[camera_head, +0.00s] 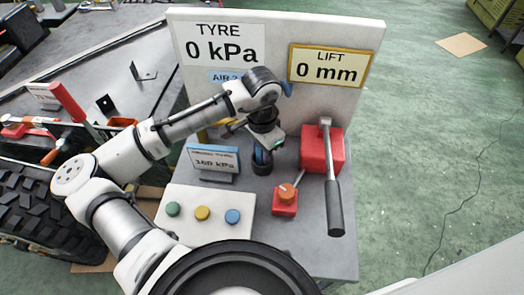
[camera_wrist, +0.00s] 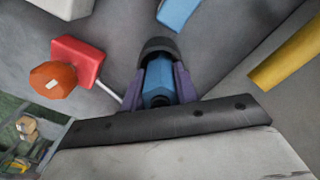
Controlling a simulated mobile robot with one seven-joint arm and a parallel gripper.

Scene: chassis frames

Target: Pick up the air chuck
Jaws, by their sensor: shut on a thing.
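The air chuck, a small blue body with a dark rounded end, shows in the wrist view (camera_wrist: 158,78) between my fingers. In the head view my gripper (camera_head: 262,150) points down over the grey bench top, behind the red block with the orange knob. Blue and black parts of the chuck (camera_head: 262,165) show below the wrist there. In the wrist view my gripper (camera_wrist: 157,88) is shut on the chuck, a finger on each side. Whether the chuck still touches the bench I cannot tell.
A red block with an orange knob (camera_head: 285,197) stands close by on the right. A red lever box (camera_head: 318,150) with a long dark handle is farther right. A pressure sign (camera_head: 213,158) and a button panel (camera_head: 203,212) stand left. A white display panel (camera_head: 340,100) rises behind.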

